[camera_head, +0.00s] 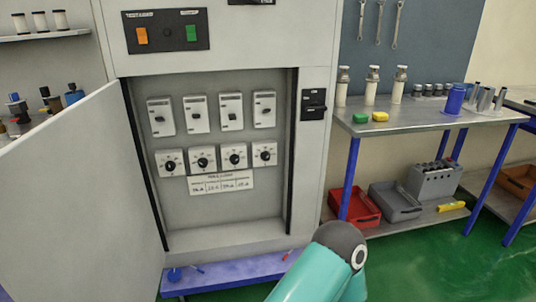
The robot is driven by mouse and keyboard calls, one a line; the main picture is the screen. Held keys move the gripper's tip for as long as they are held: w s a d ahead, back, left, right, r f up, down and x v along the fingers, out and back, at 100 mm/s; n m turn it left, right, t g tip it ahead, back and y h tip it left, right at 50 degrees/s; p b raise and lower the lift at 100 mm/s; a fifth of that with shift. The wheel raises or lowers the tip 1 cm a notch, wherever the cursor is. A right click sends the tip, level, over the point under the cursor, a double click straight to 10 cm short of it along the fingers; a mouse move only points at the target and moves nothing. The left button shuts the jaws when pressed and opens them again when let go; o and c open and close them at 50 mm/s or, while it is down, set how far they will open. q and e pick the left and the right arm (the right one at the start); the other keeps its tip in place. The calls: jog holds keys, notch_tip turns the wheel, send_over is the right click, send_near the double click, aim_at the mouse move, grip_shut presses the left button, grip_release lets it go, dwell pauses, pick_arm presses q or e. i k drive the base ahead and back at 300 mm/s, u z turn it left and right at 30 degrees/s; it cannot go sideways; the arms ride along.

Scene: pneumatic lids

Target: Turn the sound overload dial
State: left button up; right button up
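A grey cabinet stands open, with its door (75,200) swung out to the left. Inside, a lower row has several white units with round black dials: the far left dial (170,164), the second dial (203,161), the third dial (234,158) and the far right dial (265,155). A white label plate (220,185) with a row of values sits under them. The lettering is too small to tell which dial is the sound overload one. Neither gripper is in view. A teal arm link of mine with a dark joint shows at the bottom, in front of the cabinet's lower right.
Several switch units (196,114) fill the row above the dials. An orange button (141,36) and a green button (191,33) sit on the upper panel. A workbench (430,120) with bottles and parts stands at right. The space before the dials is clear.

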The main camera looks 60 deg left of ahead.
aim_at(234, 159)
jog(key=z, duration=0.25)
jog(key=i, duration=0.65)
jog(key=u, duration=2.85)
jog(key=i, duration=1)
jog(key=z, duration=0.2)
jog(key=k, duration=0.95)
jog(key=u, duration=0.15)
jog(key=i, duration=0.4)
jog(key=u, duration=0.05)
